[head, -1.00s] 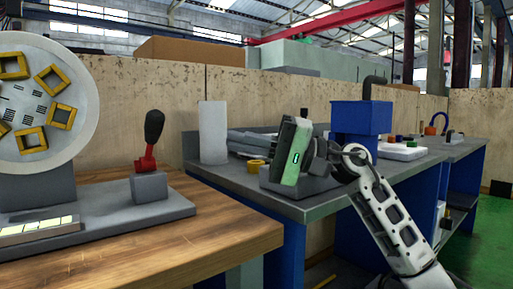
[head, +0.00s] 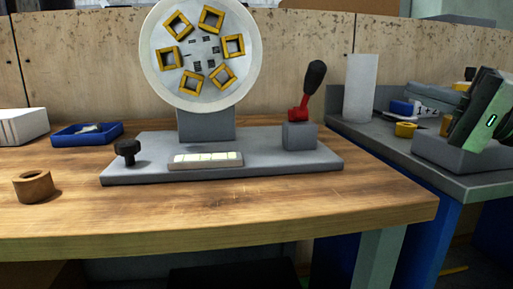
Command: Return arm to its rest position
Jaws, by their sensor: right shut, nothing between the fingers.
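My right gripper (head: 508,134) barely shows, as a dark sliver at the right edge of the head view, beside a tilted grey-green device (head: 478,108) with a small lit green mark. I see nothing held in it. The rest of that gripper and its arm are outside the picture. My left gripper and arm are not in view. The device leans on a grey block (head: 437,150) on the grey bench.
The wooden table (head: 240,222) carries a white disc (head: 165,77) with yellow square frames, a red lever with a black knob (head: 314,78), a blue tray (head: 87,133) and a brown ring (head: 33,187). A white cylinder (head: 361,88) stands on the grey bench.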

